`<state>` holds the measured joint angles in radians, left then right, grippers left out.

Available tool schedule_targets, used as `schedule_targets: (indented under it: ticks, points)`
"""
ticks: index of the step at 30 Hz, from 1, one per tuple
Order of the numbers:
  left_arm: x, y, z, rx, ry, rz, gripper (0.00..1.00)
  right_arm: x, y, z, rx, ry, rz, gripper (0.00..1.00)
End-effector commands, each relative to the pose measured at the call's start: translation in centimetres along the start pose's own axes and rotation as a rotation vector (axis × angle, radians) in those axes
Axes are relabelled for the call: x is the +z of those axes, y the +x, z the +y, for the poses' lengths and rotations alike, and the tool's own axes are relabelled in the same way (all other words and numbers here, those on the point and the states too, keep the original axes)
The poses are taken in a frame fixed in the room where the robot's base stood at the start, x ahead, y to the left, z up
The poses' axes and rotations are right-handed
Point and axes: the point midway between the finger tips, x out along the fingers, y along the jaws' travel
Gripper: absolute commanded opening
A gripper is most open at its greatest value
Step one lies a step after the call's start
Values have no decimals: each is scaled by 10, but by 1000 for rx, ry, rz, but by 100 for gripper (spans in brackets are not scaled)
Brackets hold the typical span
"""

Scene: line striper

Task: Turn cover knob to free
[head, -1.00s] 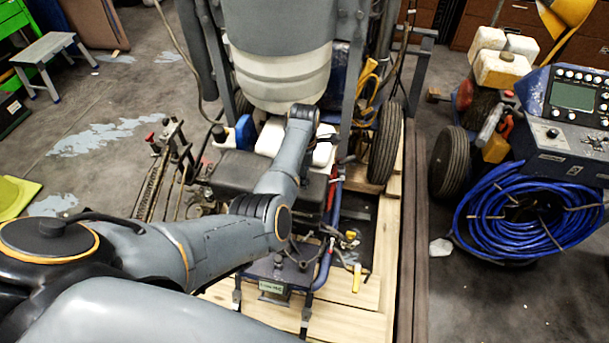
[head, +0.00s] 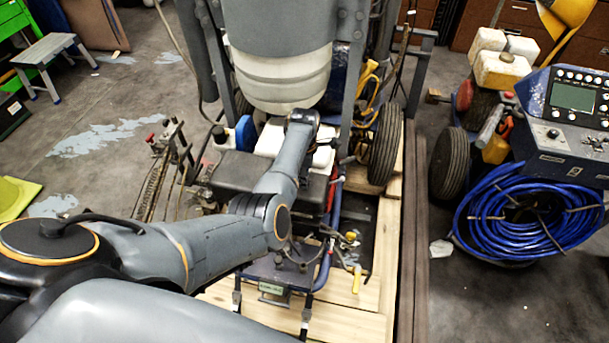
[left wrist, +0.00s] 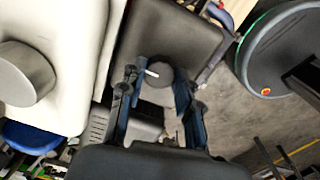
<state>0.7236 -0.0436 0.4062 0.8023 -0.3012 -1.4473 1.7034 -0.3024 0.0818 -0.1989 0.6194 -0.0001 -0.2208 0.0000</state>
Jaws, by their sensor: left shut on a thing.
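In the left wrist view, a dark round knob (left wrist: 157,82) with a small white mark sits on a dark grey cover (left wrist: 178,32). My left gripper (left wrist: 155,92) has its two blue-black fingers on either side of the knob and is shut on it. In the head view, the dark cover (head: 238,172) sits on the line striper, partly behind my left arm. The knob and the left fingertips are hidden there by my forearm and wrist. My right gripper is in neither view.
The striper's pale tank (head: 280,75) rises close behind my wrist. A black wheel (head: 385,145) stands to the right. A coil of blue hose (head: 525,215) hangs on another machine at the right. A grey step stool (head: 45,55) stands at the far left on open floor.

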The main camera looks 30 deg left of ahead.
Motion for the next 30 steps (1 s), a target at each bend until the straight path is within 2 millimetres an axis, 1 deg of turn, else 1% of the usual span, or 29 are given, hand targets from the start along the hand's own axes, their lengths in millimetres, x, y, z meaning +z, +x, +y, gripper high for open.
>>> schedule_targets:
  ticks: [5, 11, 21, 30]
  points:
    - [0, -1, 0, -1, 73, -1, 1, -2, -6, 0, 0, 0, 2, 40]
    - [-1, -2, 0, -2, 223, -6, 1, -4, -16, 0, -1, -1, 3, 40]
    - [-1, -1, 0, -3, 546, -16, 1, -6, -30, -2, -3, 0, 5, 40]
    - [-1, 0, 0, -3, 829, -25, 1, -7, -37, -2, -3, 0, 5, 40]
